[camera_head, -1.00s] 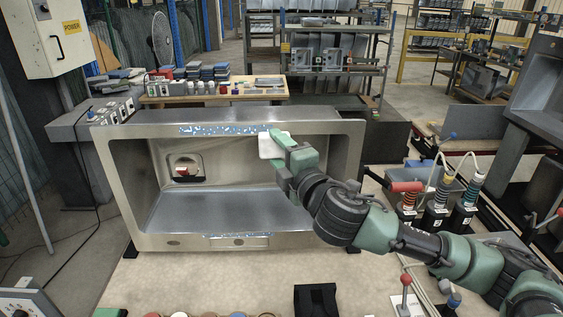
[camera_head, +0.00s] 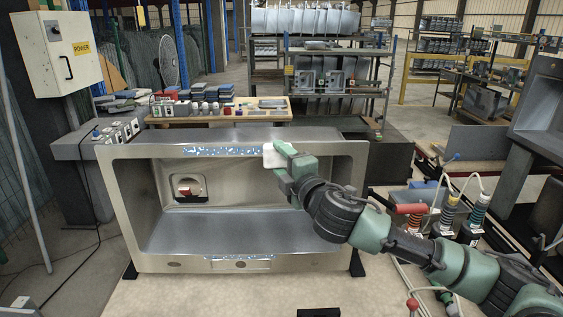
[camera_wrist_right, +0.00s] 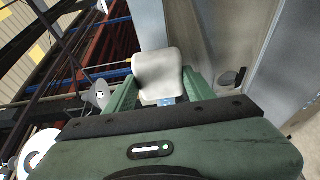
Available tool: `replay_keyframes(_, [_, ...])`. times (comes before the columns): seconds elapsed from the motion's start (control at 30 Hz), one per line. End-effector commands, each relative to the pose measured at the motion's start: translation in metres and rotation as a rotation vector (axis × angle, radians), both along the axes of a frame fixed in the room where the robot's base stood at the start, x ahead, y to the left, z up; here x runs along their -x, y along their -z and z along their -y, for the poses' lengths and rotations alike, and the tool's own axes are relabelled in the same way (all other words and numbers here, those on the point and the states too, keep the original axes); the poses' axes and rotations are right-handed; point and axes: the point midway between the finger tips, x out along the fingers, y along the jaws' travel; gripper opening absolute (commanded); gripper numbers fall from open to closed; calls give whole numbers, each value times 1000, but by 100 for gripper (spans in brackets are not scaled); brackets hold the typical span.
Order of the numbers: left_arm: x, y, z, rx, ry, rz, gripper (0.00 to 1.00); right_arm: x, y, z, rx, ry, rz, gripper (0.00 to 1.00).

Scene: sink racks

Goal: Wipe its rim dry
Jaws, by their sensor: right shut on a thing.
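A steel sink (camera_head: 230,263) stands on its side on the bench, its basin opening facing me. Speckled blue-white wet-looking patches lie along its upper rim (camera_head: 225,151) and lower rim (camera_head: 238,257). My right gripper (camera_head: 284,160) is shut on a white pad (camera_head: 270,157), at the right end of the upper patch. I cannot tell whether the pad touches the rim. In the right wrist view the pad (camera_wrist_right: 158,72) sits between the green fingers (camera_wrist_right: 160,98). My left gripper is not in view.
A wooden table (camera_head: 220,112) with small parts stands behind the sink. Cabled tools (camera_head: 440,212) stand at the right, near my right arm. A power box (camera_head: 65,55) is at the upper left. The bench front (camera_head: 200,295) is mostly clear.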

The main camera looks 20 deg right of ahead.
Motion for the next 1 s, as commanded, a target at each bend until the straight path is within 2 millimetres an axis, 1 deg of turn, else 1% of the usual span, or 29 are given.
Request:
replay_keyframes(0.3, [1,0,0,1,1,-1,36,-1,0,0,0,0,0,21])
replay_keyframes(1.0, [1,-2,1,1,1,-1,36,-14,-1,4,-1,1,1,21])
